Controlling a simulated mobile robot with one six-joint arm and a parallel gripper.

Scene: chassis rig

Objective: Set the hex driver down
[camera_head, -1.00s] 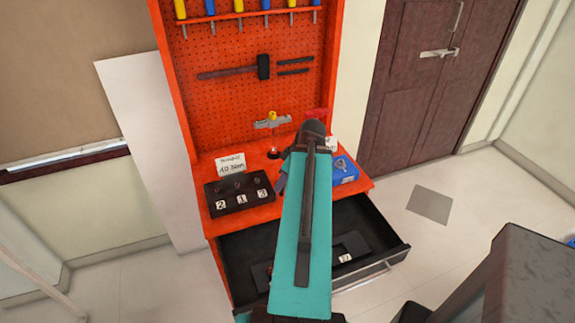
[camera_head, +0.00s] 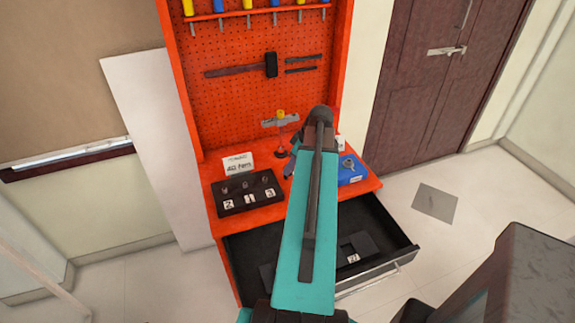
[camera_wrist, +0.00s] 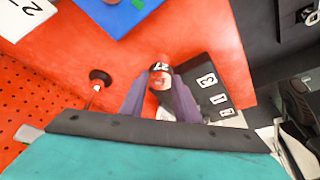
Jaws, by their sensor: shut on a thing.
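The hex driver (camera_wrist: 160,72), seen nearly end-on in the wrist view, has a red body with a black band and a "27" label. My gripper (camera_wrist: 160,92) is shut on it, with a purple-grey finger on each side. It is over the orange worktop, next to the black numbered block (camera_wrist: 212,85); whether the driver touches the surface cannot be told. In the head view my arm hides the driver and most of my gripper; only a grey-purple part of my gripper (camera_head: 291,162) shows left of the arm.
The numbered block (camera_head: 247,192) and a white card (camera_head: 238,164) are on the worktop's left. A small stand (camera_head: 280,138) is at the back, a blue box (camera_head: 352,170) at the right. The open drawer (camera_head: 385,240) juts out in front, holding a dark insert.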

